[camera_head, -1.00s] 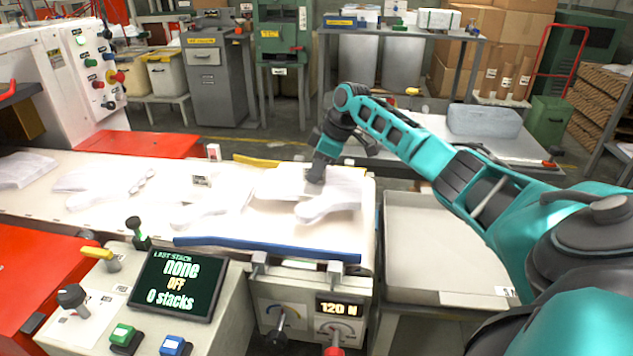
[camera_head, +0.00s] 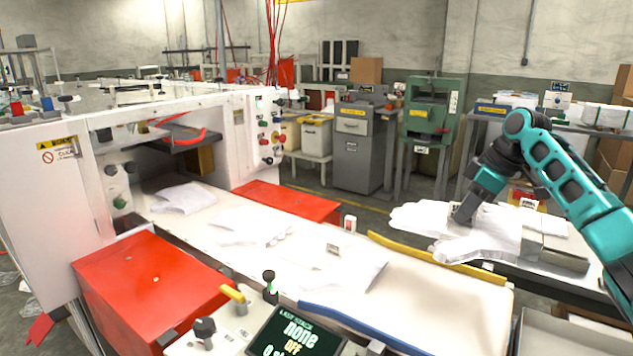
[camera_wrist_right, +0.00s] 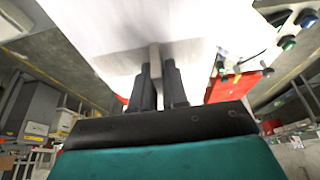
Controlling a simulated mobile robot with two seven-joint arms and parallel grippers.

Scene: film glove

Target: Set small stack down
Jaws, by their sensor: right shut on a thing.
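My right gripper (camera_head: 462,218) is shut on the small stack (camera_head: 482,246), a white, flat, glove-shaped pile. The stack is at the right of the head view, beyond the belt's yellow rail and in front of the side table. I cannot tell whether it touches that table. In the right wrist view the two dark fingers (camera_wrist_right: 158,88) pinch the edge of the stack (camera_wrist_right: 120,35), which fills the upper middle. My left gripper is out of view.
Other white glove stacks lie on the belt (camera_head: 440,300), one near the machine mouth (camera_head: 185,197) and one nearer its end (camera_head: 345,270). A yellow rail (camera_head: 400,251) edges the far side. A grey block (camera_head: 555,250) is right of the held stack. Red covers (camera_head: 150,280) flank the belt.

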